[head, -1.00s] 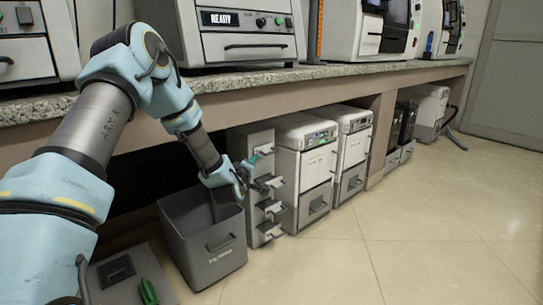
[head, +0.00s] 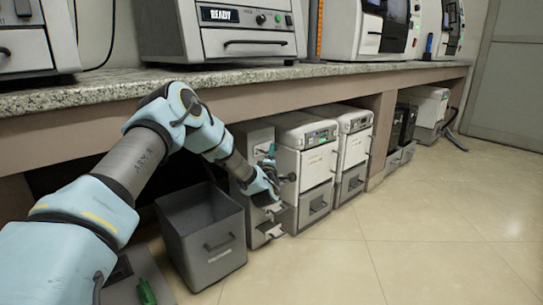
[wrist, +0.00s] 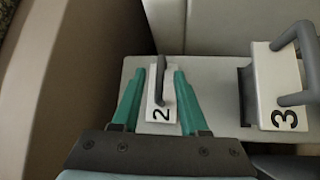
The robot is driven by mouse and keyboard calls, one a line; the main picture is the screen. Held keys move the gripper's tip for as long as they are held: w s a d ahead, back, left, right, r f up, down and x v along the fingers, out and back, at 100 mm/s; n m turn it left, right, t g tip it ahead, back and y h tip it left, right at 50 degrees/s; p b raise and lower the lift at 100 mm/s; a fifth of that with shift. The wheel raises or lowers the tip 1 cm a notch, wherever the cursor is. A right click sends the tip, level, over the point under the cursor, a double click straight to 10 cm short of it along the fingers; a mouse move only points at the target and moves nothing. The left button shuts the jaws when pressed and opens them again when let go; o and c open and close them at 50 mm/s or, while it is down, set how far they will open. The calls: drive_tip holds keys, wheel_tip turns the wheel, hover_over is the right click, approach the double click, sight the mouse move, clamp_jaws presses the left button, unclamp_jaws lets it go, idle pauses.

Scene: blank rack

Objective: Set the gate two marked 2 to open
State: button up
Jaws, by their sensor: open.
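The gate marked 2 is a white plate (wrist: 154,112) with a grey bar handle (wrist: 161,66) in the wrist view. My gripper (wrist: 160,74) has its green fingers apart, one on each side of that handle, not visibly squeezing it. The gate marked 3 (wrist: 270,90), with its own grey handle, is to the right and looks to stand out further from the panel. In the head view my gripper (head: 277,178) is at the front of the narrow grey gate rack (head: 254,138) and hides its upper gates. Gate 2 cannot be made out there.
A grey open bin (head: 205,262) stands just left of the rack. White machines (head: 305,160) stand close on its right under the counter. The granite counter (head: 100,96) overhangs above my arm. The tiled floor (head: 430,220) at the right is clear.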

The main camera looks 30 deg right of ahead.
drive_tip(key=shift+x, duration=0.95)
drive_tip(key=shift+a, duration=0.1)
clamp_jaws()
drive_tip(key=shift+r, duration=0.15)
idle(0.6)
